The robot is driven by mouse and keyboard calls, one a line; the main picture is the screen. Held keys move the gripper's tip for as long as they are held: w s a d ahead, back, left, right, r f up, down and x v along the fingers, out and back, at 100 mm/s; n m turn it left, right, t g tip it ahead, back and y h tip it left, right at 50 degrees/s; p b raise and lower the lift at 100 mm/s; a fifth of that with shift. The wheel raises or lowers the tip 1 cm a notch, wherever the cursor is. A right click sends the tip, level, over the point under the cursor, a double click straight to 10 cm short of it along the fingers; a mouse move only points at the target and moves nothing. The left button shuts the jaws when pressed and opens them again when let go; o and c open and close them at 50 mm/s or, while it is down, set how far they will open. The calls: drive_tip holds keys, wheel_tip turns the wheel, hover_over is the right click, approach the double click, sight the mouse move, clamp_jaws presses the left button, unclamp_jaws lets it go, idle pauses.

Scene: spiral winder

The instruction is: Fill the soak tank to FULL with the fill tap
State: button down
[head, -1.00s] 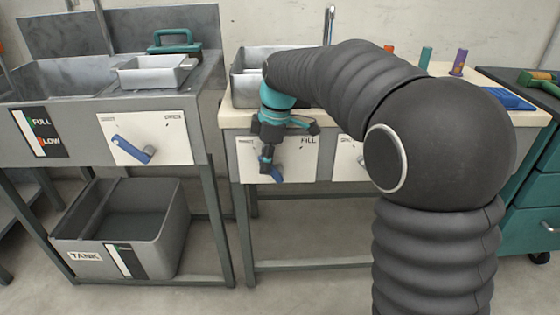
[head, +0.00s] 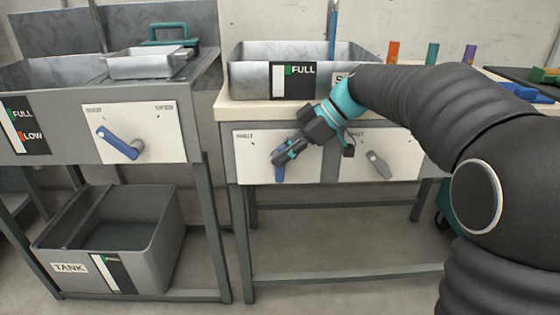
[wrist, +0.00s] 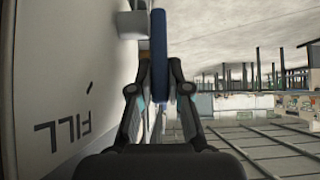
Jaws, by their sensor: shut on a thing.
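The fill tap has a blue lever (head: 280,173) on a white panel (head: 248,166) on the middle bench's front. The lever points roughly down. My gripper (head: 282,157) is shut on this lever, its fingers on either side of it. The wrist view shows the blue lever (wrist: 159,48) between my fingers (wrist: 160,88), with the word FILL on the panel beside it. The soak tank (head: 250,80) is the grey metal basin above, with a FULL gauge (head: 292,80) on its front. The gauge's lower part and the water level are not clear. A blue vertical streak (head: 333,30), apparently water, stands over the basin.
A second panel with a grey lever (head: 378,164) is right of the tap, close to my arm. The left bench has a blue lever (head: 120,145) and a FULL/LOW gauge (head: 25,125). A grey bin marked TANK (head: 160,225) sits below it. Bottles stand behind.

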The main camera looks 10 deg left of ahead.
idle(0.4)
drive_tip(key=c, duration=1.4)
unclamp_jaws()
drive_tip(key=v, duration=1.2)
